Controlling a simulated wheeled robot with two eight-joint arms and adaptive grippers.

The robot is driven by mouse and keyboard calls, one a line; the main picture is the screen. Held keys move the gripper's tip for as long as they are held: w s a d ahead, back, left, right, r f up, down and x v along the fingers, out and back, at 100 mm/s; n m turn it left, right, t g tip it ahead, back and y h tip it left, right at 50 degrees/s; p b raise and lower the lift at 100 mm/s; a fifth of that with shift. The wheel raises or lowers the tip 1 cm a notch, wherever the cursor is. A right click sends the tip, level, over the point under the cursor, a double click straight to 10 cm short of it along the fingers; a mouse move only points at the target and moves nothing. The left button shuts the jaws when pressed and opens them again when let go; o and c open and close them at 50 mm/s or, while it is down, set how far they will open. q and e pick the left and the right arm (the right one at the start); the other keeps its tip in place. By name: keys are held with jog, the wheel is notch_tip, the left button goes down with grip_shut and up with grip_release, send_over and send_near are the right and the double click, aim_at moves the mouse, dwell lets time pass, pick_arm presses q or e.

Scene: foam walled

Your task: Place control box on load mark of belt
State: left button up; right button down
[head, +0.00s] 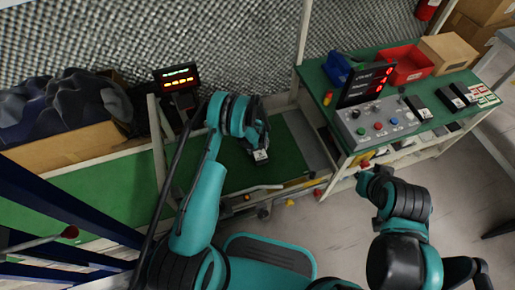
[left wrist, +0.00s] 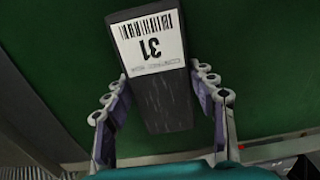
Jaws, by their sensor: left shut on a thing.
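The control box (left wrist: 160,105) is a dark block with a white label reading 31 and a barcode. In the left wrist view it sits between the two fingers of my left gripper (left wrist: 160,76), which is shut on it. In the head view my left gripper (head: 257,145) holds the box, its white label showing (head: 261,155), over the green belt (head: 285,175). I cannot tell whether the box touches the belt. I cannot make out a load mark on the belt. My right arm is at the lower right, and its fingers are not clear.
A green table (head: 440,112) at the right carries a button panel (head: 376,124), a red bin (head: 408,66), a cardboard box (head: 447,53) and several dark boxes. A lit display (head: 177,78) stands behind the belt at left. A metal rail runs along the belt's near edge.

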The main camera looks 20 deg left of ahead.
pick_arm(q)
jog(key=shift+f, duration=0.15)
jog(key=o, duration=1.6)
notch_tip(320, 180, up, 12)
jog(key=p, duration=0.4)
